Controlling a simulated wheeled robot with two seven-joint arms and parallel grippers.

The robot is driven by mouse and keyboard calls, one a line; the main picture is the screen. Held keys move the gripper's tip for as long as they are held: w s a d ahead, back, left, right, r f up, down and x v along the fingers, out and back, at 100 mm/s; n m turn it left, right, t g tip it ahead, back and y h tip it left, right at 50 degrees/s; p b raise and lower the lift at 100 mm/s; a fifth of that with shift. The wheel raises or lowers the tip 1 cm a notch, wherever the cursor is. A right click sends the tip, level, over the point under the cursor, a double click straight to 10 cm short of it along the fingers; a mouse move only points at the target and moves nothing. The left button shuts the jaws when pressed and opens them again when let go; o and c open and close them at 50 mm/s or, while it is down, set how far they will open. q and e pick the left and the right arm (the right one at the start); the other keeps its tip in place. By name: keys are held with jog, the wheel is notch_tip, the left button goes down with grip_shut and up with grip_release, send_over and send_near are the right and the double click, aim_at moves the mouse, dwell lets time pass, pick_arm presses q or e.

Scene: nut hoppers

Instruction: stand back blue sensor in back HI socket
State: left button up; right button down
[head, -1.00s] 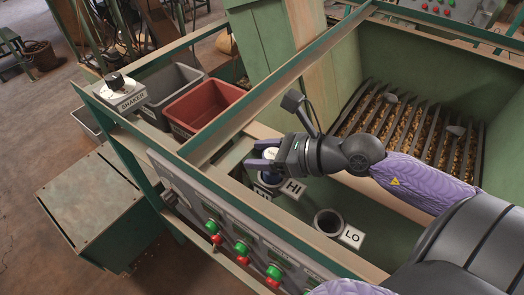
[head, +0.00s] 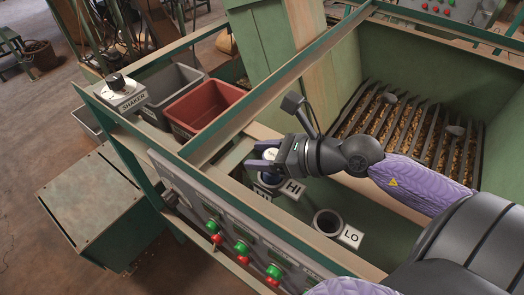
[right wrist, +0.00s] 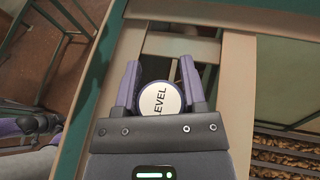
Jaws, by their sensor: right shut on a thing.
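The blue sensor (head: 270,177) is a short blue cylinder with a white round top marked LEVEL, which faces up in the right wrist view (right wrist: 160,103). My right gripper (head: 266,160) is shut on it, one purple finger on each side. It holds the sensor upright at the HI label (head: 293,188). A dark round socket rim (head: 268,187) shows partly just below the sensor. The gripper and sensor hide most of it, so I cannot tell whether the sensor is in it. My left gripper is not clearly seen in either view.
An empty LO socket (head: 328,222) stands to the lower right. A red bin (head: 205,104) and a grey bin (head: 172,90) stand at the left. A hopper with a slatted grate (head: 405,125) is at the right.

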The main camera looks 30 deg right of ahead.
pick_arm(q)
jog(key=shift+a, duration=0.3)
pick_arm(e)
jog(key=shift+f, duration=0.2)
pick_arm(q)
jog(key=shift+a+f, duration=0.1)
jog(key=shift+f, duration=0.1)
pick_arm(e)
jog(key=shift+f, duration=0.1)
pick_arm(q)
jog(key=shift+f+b, duration=0.2)
jog(key=shift+b, duration=0.25)
pick_arm(e)
jog(key=shift+f, duration=0.25)
jog(key=shift+f, duration=0.1)
pick_arm(q)
jog(key=shift+s+d, duration=0.1)
jog(key=shift+d, duration=0.4)
pick_arm(e)
jog(key=shift+c, duration=2.2)
grip_release()
